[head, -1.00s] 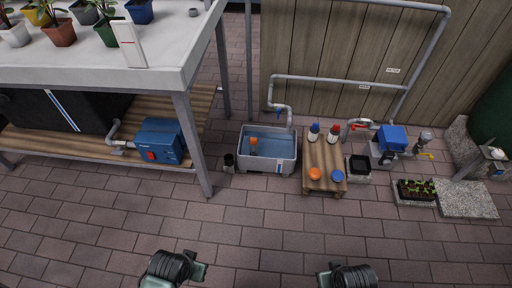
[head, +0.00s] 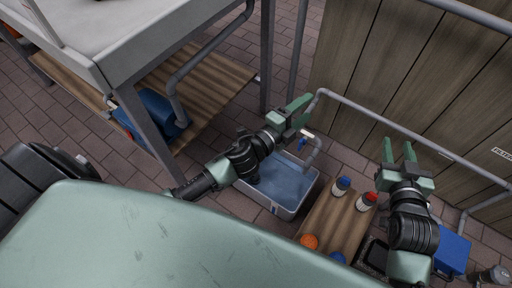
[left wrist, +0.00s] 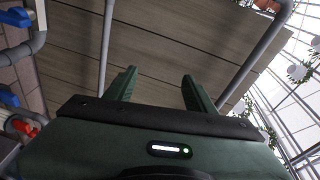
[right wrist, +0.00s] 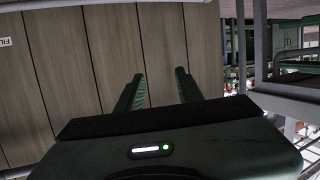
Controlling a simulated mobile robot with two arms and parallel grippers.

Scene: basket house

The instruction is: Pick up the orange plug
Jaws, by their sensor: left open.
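The water basin (head: 309,193) stands on the floor below my left arm. No orange thing shows in its visible water; my left arm covers part of it. A round orange object (head: 309,242) lies on the low wooden stand right of the basin; I cannot tell whether it is the plug. My left gripper (head: 304,112) is open and empty above the basin's far side, near the pipe. My right gripper (head: 397,147) is open and empty, raised above the stand's right side. Both wrist views show spread, empty fingers, left (left wrist: 159,76) and right (right wrist: 159,76).
A blue-capped bottle (head: 341,187) and a red-capped bottle (head: 366,201) stand on the wooden stand (head: 335,222), with a blue round object (head: 337,257). A grey pipe (head: 400,125) runs before the wooden wall.

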